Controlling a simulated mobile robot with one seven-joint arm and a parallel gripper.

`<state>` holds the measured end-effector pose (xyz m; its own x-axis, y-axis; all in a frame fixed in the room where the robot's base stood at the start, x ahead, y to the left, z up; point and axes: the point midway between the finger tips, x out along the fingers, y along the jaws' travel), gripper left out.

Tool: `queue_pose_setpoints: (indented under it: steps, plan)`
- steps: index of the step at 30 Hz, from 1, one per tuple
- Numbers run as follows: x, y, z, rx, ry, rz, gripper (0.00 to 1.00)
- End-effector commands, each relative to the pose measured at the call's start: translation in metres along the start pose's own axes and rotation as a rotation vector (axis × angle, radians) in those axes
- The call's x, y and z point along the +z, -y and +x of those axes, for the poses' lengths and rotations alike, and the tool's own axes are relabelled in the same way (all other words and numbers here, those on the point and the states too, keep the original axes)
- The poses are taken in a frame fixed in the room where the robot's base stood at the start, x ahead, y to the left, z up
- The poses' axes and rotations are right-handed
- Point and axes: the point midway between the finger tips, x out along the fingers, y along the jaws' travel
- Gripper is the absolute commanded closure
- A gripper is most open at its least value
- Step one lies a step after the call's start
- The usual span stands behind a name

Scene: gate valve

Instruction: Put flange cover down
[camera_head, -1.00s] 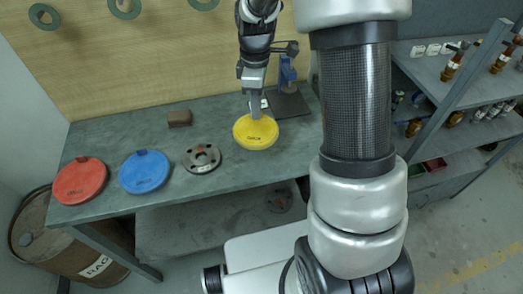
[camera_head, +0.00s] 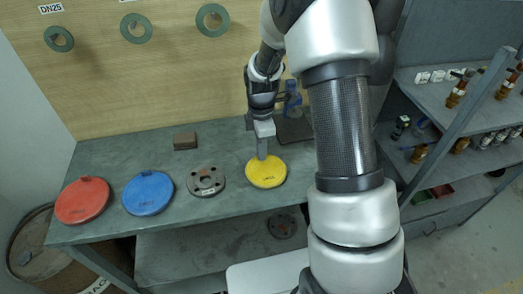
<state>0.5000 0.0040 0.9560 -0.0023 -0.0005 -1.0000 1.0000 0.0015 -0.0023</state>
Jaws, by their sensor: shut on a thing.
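The yellow flange cover (camera_head: 267,174) is a round disc at the right part of the grey-green workbench (camera_head: 120,226). My gripper (camera_head: 262,155) points down at the cover's far edge and is shut on its small tab. The fingertips and tab overlap, so the exact grip is partly hidden. The cover looks flat and level, at or very near the bench top; I cannot tell whether it touches.
A red cover (camera_head: 82,203), a blue cover (camera_head: 148,194) and a metal flange (camera_head: 206,181) lie in a row to the left. A brown block (camera_head: 185,141) sits behind. A blue tool (camera_head: 292,100) stands behind my gripper. Shelves (camera_head: 440,120) are at right.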

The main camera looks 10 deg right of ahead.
Motion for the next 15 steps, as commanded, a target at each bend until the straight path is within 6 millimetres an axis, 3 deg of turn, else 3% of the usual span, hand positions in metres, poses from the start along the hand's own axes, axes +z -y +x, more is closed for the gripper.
queue_pose_setpoints:
  steps: [11, 15]
  plan:
    - [0.0003, -0.0003, 0.0075, 0.001, 0.000, 0.001, 1.00]
    - [0.0002, -0.0002, 0.0062, 0.001, 0.000, 0.001, 0.76]
